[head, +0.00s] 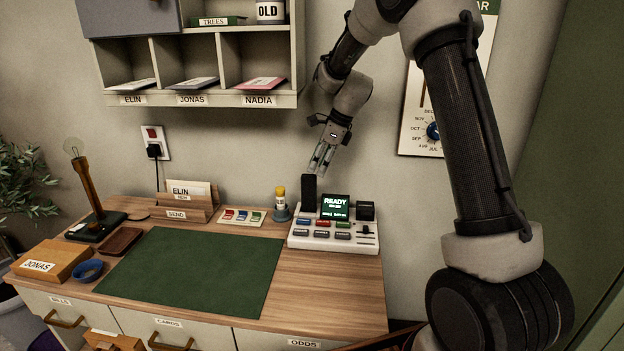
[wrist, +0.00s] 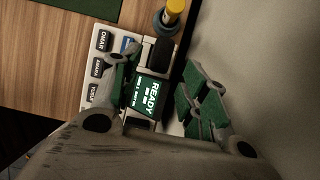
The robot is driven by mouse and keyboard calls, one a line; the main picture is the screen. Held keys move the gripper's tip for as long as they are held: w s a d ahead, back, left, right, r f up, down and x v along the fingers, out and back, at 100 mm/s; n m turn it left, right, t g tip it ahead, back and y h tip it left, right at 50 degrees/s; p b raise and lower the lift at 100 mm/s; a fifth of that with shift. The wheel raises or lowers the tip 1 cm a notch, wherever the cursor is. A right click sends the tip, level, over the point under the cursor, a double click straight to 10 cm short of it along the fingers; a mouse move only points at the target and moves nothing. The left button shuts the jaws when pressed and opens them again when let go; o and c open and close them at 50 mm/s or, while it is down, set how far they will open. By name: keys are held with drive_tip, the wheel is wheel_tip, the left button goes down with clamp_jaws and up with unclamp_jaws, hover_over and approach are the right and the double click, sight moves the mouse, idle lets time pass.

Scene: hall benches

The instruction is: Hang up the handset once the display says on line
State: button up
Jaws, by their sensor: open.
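The desk phone (head: 333,241) is a pale console with coloured and grey name keys at the back right of the desk. Its green-lit display (head: 335,207) reads READY, with smaller lines that I cannot read; READY also shows on the display in the wrist view (wrist: 150,96). A black upright block, apparently the handset (head: 308,191), stands at the console's left end. It also shows in the wrist view (wrist: 158,53). I cannot tell whether it rests in a cradle. My gripper (head: 318,168) is open and empty, just above the handset, its fingers pointing down.
A dark block (head: 366,210) sits at the console's right end. A yellow-topped bottle (head: 281,203) stands close left of the phone. A card of coloured tabs (head: 242,216) and a letter holder (head: 188,206) lie farther left. The green mat (head: 192,270) is clear. Shelves (head: 200,98) hang above.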

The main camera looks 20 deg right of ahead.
drive_tip(key=s+d+r+n+t+h, duration=0.1)
drive_tip(key=s+d+r+n, duration=0.2)
drive_tip(key=s+r+n, duration=0.5)
drive_tip(key=s+d+r+n+h, duration=0.1)
drive_tip(key=s+d+r+n, duration=0.25)
drive_tip(key=s+r, duration=0.55)
drive_tip(key=s+d+f+n+h, duration=0.1)
drive_tip(key=s+n, duration=0.4)
drive_tip(key=s, duration=0.6)
drive_tip(key=s+d+f+n+t+h, duration=0.1)
drive_tip(key=s+d+f+n, duration=0.2)
drive_tip(key=s+n, duration=0.3)
drive_tip(key=s+d, duration=0.1)
drive_tip(key=s, duration=0.3)
drive_tip(key=shift+s+d, duration=0.15)
drive_tip(key=shift+s, duration=0.25)
